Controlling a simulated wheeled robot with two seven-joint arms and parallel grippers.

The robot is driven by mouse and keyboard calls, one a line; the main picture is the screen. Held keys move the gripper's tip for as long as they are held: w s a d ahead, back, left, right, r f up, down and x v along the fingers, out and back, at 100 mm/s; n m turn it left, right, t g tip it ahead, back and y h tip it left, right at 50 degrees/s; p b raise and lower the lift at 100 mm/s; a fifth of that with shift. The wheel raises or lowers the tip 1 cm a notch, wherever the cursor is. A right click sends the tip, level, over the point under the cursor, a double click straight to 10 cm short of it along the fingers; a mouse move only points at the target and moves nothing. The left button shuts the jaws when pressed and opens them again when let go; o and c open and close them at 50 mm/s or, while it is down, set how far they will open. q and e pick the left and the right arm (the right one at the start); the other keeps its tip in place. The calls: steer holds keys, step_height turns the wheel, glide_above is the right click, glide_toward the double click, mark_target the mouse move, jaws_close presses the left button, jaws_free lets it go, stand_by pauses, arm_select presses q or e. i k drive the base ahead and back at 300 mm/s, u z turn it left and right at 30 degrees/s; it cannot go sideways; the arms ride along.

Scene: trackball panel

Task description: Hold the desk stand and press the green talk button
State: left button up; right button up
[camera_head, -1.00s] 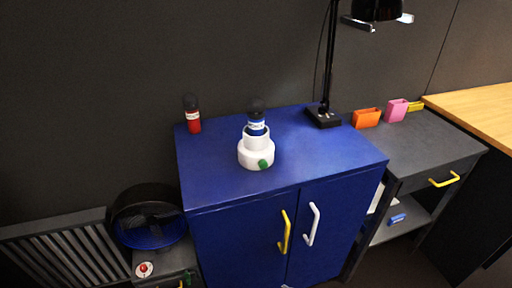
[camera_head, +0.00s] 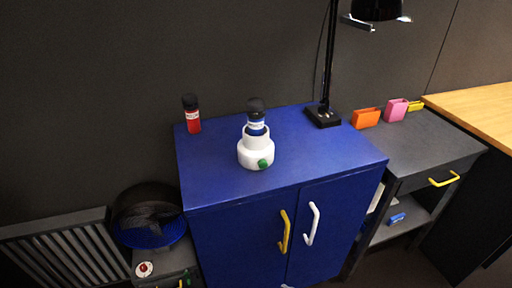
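The white desk stand (camera_head: 256,153) stands upright on top of the blue cabinet (camera_head: 210,180), a little left of the middle. The green talk button (camera_head: 263,163) is on the lower front of its base, facing me and slightly right. A black-topped microphone with a blue band (camera_head: 256,118) sits upright in the top of the stand. Neither of my grippers shows in the head view, and nothing touches the stand.
A red bottle-like item with a black top (camera_head: 191,114) stands at the cabinet's back left. A black lamp (camera_head: 323,115) stands at its back right. Orange (camera_head: 366,118) and pink (camera_head: 396,110) holders are on the grey desk (camera_head: 420,150). The cabinet top around the stand is clear.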

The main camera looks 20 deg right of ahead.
mark_target(262, 164)
steer(key=u, duration=2.65)
steer(key=k, duration=1.65)
steer(key=z, duration=2)
steer(key=i, duration=0.55)
